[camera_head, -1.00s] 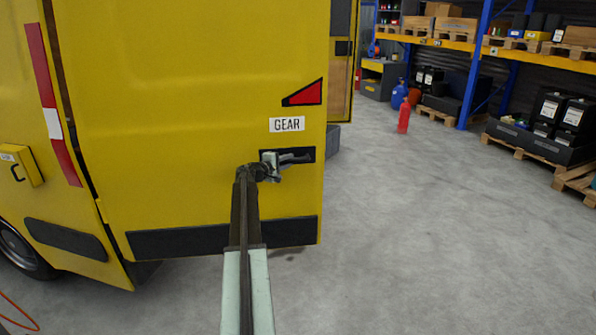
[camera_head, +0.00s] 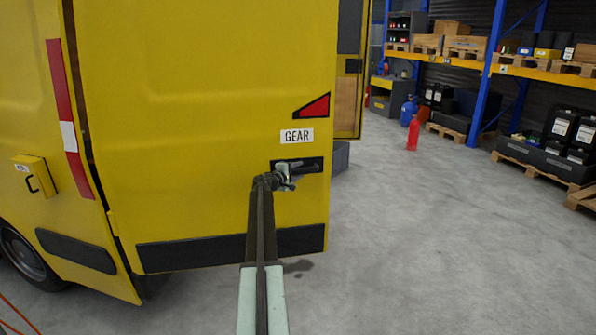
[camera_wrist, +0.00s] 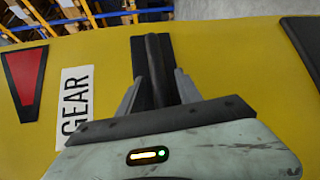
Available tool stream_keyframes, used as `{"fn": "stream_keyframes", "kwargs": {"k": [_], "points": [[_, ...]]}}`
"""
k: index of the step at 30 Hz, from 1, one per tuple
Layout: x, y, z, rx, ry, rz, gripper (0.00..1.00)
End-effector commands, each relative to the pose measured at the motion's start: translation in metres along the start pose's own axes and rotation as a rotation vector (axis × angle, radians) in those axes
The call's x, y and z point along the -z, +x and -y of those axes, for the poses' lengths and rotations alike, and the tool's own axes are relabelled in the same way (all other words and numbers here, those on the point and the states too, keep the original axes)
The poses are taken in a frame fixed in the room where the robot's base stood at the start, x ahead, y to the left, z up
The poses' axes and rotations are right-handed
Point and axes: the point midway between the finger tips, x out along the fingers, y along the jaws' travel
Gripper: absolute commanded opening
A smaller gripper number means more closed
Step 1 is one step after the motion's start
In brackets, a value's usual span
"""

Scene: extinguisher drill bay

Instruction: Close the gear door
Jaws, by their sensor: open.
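The yellow gear door (camera_head: 205,110) of the van fills the left and middle of the head view. It carries a white GEAR label (camera_head: 296,136) and a red triangle. It stands ajar: its free right edge is swung out from the van. A black handle (camera_head: 306,170) sits in a dark recess below the label; in the wrist view the handle (camera_wrist: 153,60) runs between my fingers. My gripper (camera_head: 290,176) is at the handle, with its fingers open on either side of it. In the wrist view my gripper (camera_wrist: 155,88) partly hides the recess. Contact cannot be told.
A second yellow door (camera_head: 349,80) stands open behind the right edge. A red extinguisher (camera_head: 412,134) and a blue cylinder (camera_head: 408,111) stand by the shelving (camera_head: 480,57). Pallets with dark boxes are at right. The grey floor (camera_head: 430,240) right of the door is clear.

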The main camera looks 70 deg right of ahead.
Motion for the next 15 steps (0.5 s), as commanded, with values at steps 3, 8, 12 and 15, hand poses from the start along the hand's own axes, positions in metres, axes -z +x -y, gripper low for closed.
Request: {"fn": "stream_keyframes", "kwargs": {"k": [3, 8, 12, 15], "points": [[0.0, -0.003, 0.0, 0.0, 0.0, 0.0, 0.41], [0.0, -0.024, -0.001, 0.0, -0.001, -0.002, 0.41], [-0.001, -0.052, -0.001, 0.0, 0.0, -0.002, 0.41], [0.0, -0.07, -0.001, 0.0, 0.0, -0.002, 0.41]]}}
